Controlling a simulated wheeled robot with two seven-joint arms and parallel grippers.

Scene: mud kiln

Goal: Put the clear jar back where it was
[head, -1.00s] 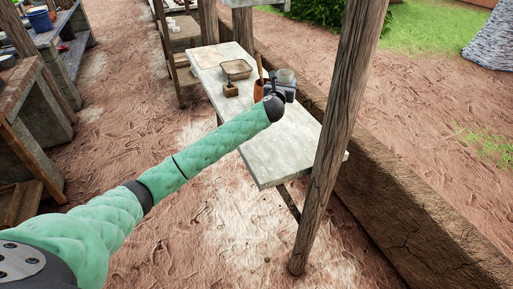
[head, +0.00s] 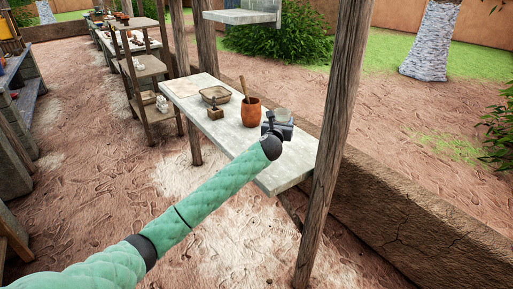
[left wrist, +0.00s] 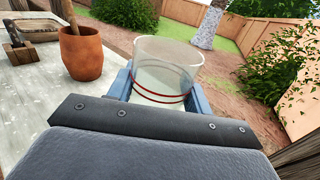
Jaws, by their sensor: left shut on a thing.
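The clear jar (left wrist: 165,68) is a see-through cup with red bands near its base, seen in the left wrist view between the two blue fingers of my left gripper (left wrist: 160,95). The gripper is shut on it. In the head view my left gripper (head: 280,127) is over the right part of the pale table (head: 285,172), and the jar (head: 281,114) shows only in small part behind it. I cannot tell whether the jar touches the tabletop. My right gripper is not in view.
A terracotta pot (head: 251,111) with a stick in it stands on the table left of the jar. A shallow tray (head: 215,95) and a small wooden block with a handle (head: 215,112) are farther left. A wooden post (head: 335,140) rises close to the table's right end.

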